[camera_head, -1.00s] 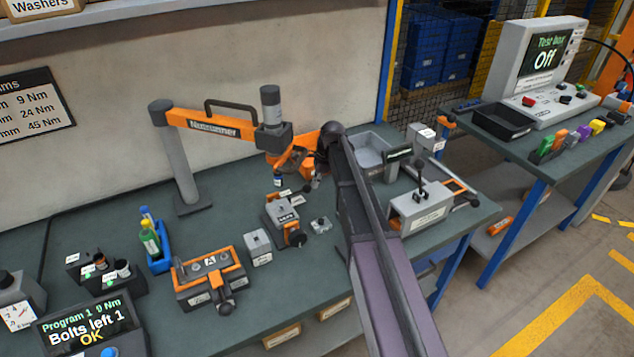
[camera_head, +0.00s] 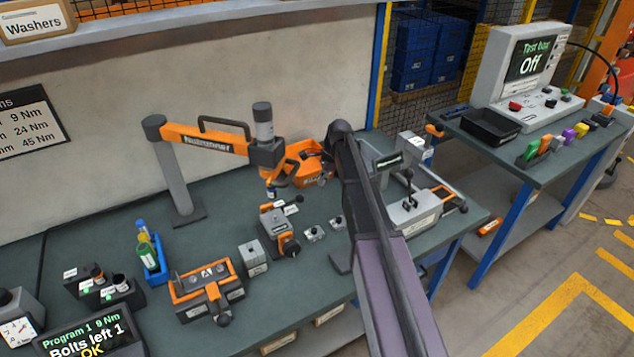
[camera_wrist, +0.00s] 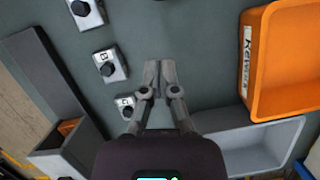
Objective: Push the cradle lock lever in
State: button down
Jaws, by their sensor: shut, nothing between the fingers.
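A grey and orange fixture marked A (camera_head: 208,284) sits at the front of the bench, with a dark round-ended handle (camera_head: 224,319) at its front. A smaller grey fixture (camera_head: 272,221) with an orange part and dark knob (camera_head: 293,248) stands further back to the right. I cannot tell for sure which of these is the cradle lock lever. My gripper (camera_wrist: 160,68) is shut and empty over the bench in the wrist view, touching nothing I can see. In the head view my arm hides it. Neither fixture shows clearly in the wrist view.
Small knobbed blocks (camera_wrist: 110,66) stand left of my gripper in the wrist view. An orange bin (camera_wrist: 252,60) and a grey bin (camera_wrist: 290,130) lie right. The Nutrunner arm (camera_head: 205,138) overhangs the bench. A bottle holder (camera_head: 155,262) stands left of the fixtures.

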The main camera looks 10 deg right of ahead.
jog(key=p+v, duration=0.5)
jog(key=v, duration=0.1)
jog(key=shift+r+p, duration=0.4)
jog(key=shift+d, duration=0.1)
dwell(0.4)
jog(key=s+a+n+h, duration=0.1)
jog(key=s+a+n, duration=0.1)
jog(key=s+n, duration=0.6)
jog(key=s+a+n+h, duration=0.1)
jog(key=s+n, duration=0.7)
jog(key=s, duration=1.2)
jog(key=shift+a+f+n+h, duration=0.3)
jog(key=shift+a+f+h, duration=0.1)
jog(key=shift+h, duration=0.3)
